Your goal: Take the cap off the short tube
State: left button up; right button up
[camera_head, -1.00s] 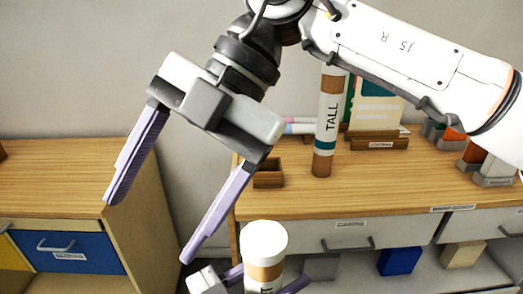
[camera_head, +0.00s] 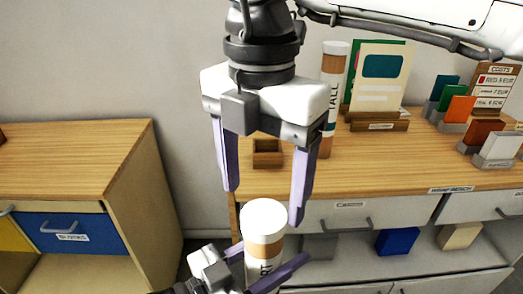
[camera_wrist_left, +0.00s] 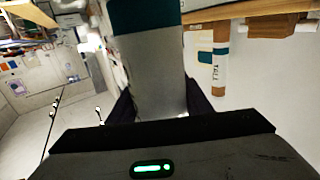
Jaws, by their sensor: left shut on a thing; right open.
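The short tube (camera_head: 263,252) is brown and white with a white cap (camera_head: 264,215) on its top. It stands upright in the head view, its lower part cut off by the picture's edge. My left gripper (camera_head: 250,280) is shut on the tube's body below the cap; the grey and teal tube fills the middle of the left wrist view (camera_wrist_left: 150,60). My right gripper (camera_head: 262,200) points down, open and empty, its two lilac fingers to either side above the cap. In the head view the right finger's tip is close to the cap's upper right; I cannot tell the depth gap.
A tall tube (camera_head: 331,85) labelled TALL stands on the right wooden table (camera_head: 400,178), behind my right gripper. A small wooden box (camera_head: 267,153), card stands (camera_head: 377,124) and coloured card holders are there too. A left cabinet (camera_head: 75,165) has a blue drawer. A gap separates the two.

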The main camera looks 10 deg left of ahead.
aim_at(261, 215)
jog(key=shift+f, duration=2)
jog(key=shift+c, duration=0.5)
jog(key=c, duration=1.2)
jog(key=shift+r, duration=0.15)
jog(key=shift+r, duration=1)
